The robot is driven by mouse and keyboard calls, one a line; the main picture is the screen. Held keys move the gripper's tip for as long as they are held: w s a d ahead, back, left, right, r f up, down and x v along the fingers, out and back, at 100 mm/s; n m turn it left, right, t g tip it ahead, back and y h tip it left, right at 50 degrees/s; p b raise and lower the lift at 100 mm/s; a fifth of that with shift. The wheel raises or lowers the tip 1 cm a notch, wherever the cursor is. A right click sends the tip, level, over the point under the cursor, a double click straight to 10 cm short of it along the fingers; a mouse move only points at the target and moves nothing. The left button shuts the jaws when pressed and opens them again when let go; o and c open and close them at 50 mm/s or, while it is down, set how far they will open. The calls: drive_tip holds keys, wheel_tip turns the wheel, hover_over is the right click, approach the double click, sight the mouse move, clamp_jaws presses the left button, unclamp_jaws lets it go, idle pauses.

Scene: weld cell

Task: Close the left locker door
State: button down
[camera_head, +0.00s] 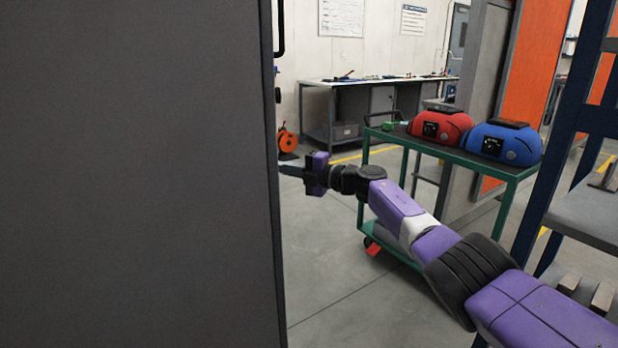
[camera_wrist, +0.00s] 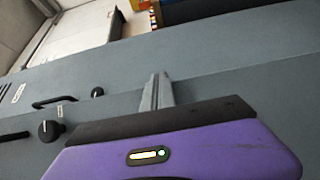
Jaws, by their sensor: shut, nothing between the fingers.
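A large dark grey locker panel (camera_head: 135,175) fills the left of the head view. A black handle (camera_head: 281,30) sticks out past its right edge. I cannot tell whether this panel is a door or the locker's side. My gripper (camera_head: 284,170) is at that edge, with its fingertips partly hidden behind it. In the wrist view, my gripper (camera_wrist: 157,90) is shut and empty, pointing at the grey locker front (camera_wrist: 225,65). A black bar handle (camera_wrist: 54,102) and a round black knob (camera_wrist: 48,131) show left of the fingers. Contact cannot be told.
A green cart (camera_head: 455,155) carries a red case (camera_head: 441,126) and a blue case (camera_head: 503,143) behind my arm. A workbench (camera_head: 375,82) stands by the back wall. A blue rack post (camera_head: 560,130) is at the right. Open floor (camera_head: 330,260) lies between the panel and cart.

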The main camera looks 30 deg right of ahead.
drive_tip(key=w+a, duration=0.3)
drive_tip(key=a, duration=0.5)
drive_tip(key=shift+a, duration=0.15)
